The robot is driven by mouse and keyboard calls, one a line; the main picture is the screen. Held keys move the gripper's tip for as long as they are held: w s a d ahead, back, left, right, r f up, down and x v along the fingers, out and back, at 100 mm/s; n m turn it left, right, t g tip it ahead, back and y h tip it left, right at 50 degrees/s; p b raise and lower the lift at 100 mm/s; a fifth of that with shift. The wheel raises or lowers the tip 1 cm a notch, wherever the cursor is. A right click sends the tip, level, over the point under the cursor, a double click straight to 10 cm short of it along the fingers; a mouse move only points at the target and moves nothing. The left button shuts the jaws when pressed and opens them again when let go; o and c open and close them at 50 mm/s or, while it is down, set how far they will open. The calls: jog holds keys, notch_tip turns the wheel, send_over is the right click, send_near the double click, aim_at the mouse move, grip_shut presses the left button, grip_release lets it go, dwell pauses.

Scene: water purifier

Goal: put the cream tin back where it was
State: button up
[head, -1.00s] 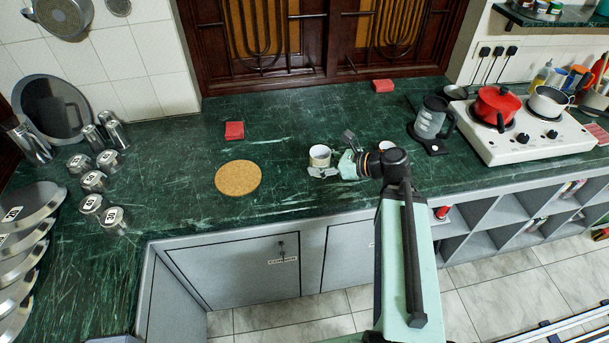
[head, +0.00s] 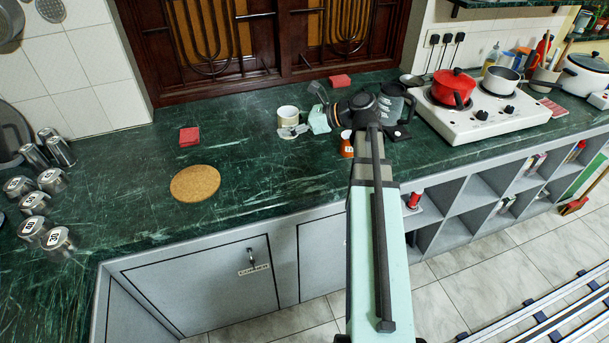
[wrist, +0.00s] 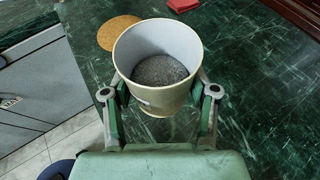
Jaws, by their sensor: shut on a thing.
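The cream tin (head: 288,117) is upright and open-topped, over the back-middle of the green counter. My gripper (head: 293,131) is shut on it from the side. In the wrist view the tin (wrist: 157,104) sits between the two fingers of my gripper (wrist: 160,108), with dark grey, grainy contents or bottom inside. I cannot tell whether its base touches the counter. Its lower part is partly hidden by the fingers.
A round cork mat (head: 195,183) and a red block (head: 189,137) lie left of the tin. Another red block (head: 340,80) is behind. An orange container (head: 347,145) and a dark kettle (head: 393,104) stand right. The counter between tin and mat is clear.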

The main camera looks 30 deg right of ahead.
notch_tip(320, 180, up, 4)
jog(key=b, duration=0.2)
send_over(306, 166)
jog(key=shift+n+g+y, duration=0.4)
jog(key=shift+n+g, duration=0.1)
notch_tip(306, 166, down, 20)
jog(key=shift+w+r, duration=0.1)
jog(key=shift+r, duration=0.15)
jog(key=shift+f, duration=0.15)
jog(key=o, duration=1.1)
jog(key=shift+o, duration=0.2)
jog(key=v, duration=1.2)
jog(key=shift+r+b, duration=0.25)
jog(key=shift+b, duration=0.1)
